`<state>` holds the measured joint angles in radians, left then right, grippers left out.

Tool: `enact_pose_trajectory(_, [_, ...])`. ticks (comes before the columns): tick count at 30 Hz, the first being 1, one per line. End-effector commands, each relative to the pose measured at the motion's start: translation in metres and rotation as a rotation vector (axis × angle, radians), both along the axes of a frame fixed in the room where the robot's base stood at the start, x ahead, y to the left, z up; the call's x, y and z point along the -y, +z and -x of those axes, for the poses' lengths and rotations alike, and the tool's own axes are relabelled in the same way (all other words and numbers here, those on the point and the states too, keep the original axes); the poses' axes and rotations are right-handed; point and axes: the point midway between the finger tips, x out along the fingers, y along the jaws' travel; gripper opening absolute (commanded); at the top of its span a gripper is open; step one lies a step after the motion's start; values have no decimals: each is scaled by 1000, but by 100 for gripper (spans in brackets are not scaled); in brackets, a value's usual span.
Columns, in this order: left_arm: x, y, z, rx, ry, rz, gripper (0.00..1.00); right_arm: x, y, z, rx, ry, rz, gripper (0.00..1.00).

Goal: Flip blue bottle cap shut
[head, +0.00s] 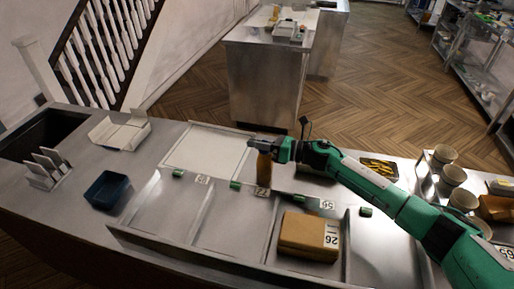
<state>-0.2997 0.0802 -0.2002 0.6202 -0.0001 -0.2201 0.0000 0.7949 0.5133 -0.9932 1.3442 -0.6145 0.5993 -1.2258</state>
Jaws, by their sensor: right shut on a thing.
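An upright amber-brown bottle (264,172) stands near the middle of the steel counter, behind a small number card. My right gripper (262,146) reaches in from the right and is shut on the top of this bottle. The gripper covers the bottle's top, so I cannot make out a blue cap or whether it is open or shut. My left gripper is not in view.
A cardboard box (308,236) lies in a front bay of the counter. A dark blue tub (108,190) and an open white carton (120,130) stand at the left. A flat pale panel (205,150) lies left of the bottle. Cups (452,174) stand at the right.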

Motion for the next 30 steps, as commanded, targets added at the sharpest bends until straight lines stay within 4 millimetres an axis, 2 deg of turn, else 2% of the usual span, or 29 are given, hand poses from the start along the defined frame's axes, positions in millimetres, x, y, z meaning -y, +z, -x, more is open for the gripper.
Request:
enact_pose_trajectory(19, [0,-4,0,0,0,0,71,1,0,-2,-62,0,-21,0])
enact_pose_trajectory(20, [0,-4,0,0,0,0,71,1,0,-2,-62,0,-21,12])
enact_pose_trajectory(23, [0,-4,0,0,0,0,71,1,0,-2,-62,0,-21,32])
enact_pose_trajectory(30, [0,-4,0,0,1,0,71,1,0,-2,-62,0,-20,32])
